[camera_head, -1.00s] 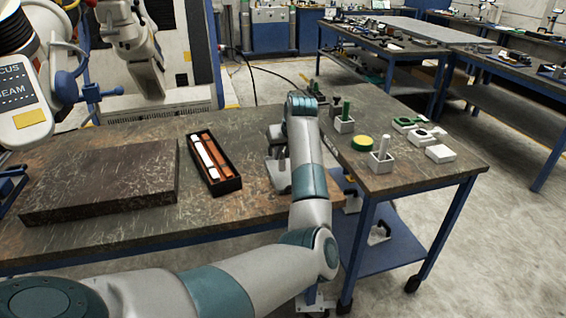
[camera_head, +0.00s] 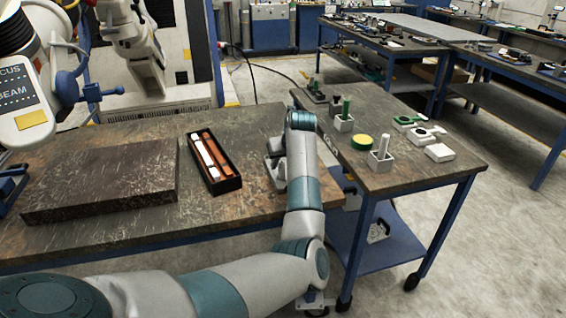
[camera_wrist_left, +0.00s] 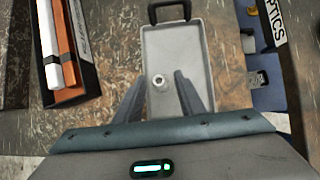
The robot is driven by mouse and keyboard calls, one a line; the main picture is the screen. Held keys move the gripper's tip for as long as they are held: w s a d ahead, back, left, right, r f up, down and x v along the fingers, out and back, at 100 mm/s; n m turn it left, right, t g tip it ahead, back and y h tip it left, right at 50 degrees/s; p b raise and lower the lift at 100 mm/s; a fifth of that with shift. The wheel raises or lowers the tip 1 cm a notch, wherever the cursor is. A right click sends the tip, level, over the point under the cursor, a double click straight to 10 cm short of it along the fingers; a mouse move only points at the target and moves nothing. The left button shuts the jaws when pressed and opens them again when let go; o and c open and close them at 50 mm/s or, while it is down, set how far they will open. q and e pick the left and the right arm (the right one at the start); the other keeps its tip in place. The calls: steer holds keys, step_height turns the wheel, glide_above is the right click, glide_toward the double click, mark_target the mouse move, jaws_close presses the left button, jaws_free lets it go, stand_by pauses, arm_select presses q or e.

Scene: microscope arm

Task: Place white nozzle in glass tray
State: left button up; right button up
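In the left wrist view, a grey rectangular tray (camera_wrist_left: 193,40) with a raised rim and a black handle lies on the table under my left gripper (camera_wrist_left: 161,75). A small pale round piece (camera_wrist_left: 159,81), perhaps the white nozzle seen end-on, shows between the two dark fingers. The fingers are spread, with a gap on both sides of it. I cannot tell its height above the tray floor. In the head view my left arm reaches over the front table's right end, and the wrist hides most of the gripper. My right gripper is not in view.
Left of the tray, a black box (camera_head: 228,184) holds a white bar (camera_head: 205,155) and orange bars. A dark slab (camera_head: 100,180) lies further left. The cart (camera_head: 400,180) at right carries a white rod in a grey block (camera_head: 380,160), a yellow-green disc (camera_head: 362,142) and white parts.

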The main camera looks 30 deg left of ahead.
arm_select(q)
steer(key=shift+r, duration=0.2)
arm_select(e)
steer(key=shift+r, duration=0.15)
arm_select(q)
steer(key=shift+s+d+r, duration=0.1)
steer(key=shift+r, duration=0.1)
steer(key=b+v, duration=0.1)
steer(key=v, duration=1)
steer(key=shift+b, duration=0.35)
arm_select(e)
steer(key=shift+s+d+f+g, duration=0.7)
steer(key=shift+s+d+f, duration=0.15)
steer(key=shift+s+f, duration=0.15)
arm_select(q)
steer(key=shift+s+r, duration=0.1)
steer(key=shift+s, duration=0.1)
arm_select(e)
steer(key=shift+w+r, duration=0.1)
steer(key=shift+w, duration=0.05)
